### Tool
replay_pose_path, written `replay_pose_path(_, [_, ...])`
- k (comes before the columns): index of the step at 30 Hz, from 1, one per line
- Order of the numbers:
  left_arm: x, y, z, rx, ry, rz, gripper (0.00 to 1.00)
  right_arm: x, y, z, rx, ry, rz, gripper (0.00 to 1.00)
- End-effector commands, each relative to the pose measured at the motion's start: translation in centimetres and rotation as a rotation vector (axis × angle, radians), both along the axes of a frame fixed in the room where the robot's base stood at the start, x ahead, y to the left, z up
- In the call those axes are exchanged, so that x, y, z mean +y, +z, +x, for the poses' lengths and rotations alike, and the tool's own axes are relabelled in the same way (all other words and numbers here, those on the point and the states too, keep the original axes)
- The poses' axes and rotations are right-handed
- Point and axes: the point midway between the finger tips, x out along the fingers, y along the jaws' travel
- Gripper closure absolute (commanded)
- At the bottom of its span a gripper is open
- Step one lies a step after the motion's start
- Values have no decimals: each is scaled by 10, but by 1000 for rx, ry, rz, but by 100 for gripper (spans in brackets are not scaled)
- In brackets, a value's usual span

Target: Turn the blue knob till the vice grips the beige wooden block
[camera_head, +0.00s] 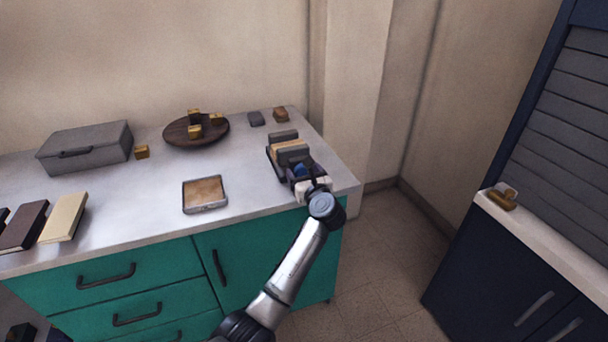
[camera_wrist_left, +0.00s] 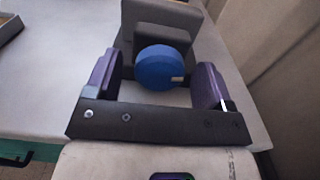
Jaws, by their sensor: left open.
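The vice (camera_head: 288,157) stands at the right end of the counter, with grey jaws and a dark base. The beige wooden block (camera_head: 287,145) sits between its jaws; I cannot tell whether both jaws touch it. The blue knob (camera_head: 301,171) is on the vice's near side, partly hidden by my gripper. My left gripper (camera_head: 310,184) is at the knob. In the left wrist view the round blue knob (camera_wrist_left: 163,67) shows between the two purple fingers of my open gripper (camera_wrist_left: 158,85), with a gap on each side. The block is hidden there. My right gripper is in neither view.
A shallow tray (camera_head: 205,208) lies left of the vice. Behind are a round wooden board (camera_head: 182,140) with small brass-coloured blocks, a grey box (camera_head: 85,147) and small blocks near the wall. Books (camera_head: 64,217) lie at the left. The counter between is clear.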

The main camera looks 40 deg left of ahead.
Motion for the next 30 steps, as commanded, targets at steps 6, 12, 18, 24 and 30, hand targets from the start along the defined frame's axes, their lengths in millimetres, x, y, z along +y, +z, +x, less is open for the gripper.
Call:
replay_pose_path(6, [0,0,0,0,0,0,39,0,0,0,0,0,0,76])
replay_pose_path(12, [0,0,0,0,0,0,58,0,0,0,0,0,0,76])
replay_pose_path(18, [0,0,0,0,0,0,73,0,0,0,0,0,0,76])
replay_pose_path(24, [0,3,0,30,1,15,73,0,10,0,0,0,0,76])
replay_pose_path(30, [-1,6,0,133,0,73,73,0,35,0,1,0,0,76])
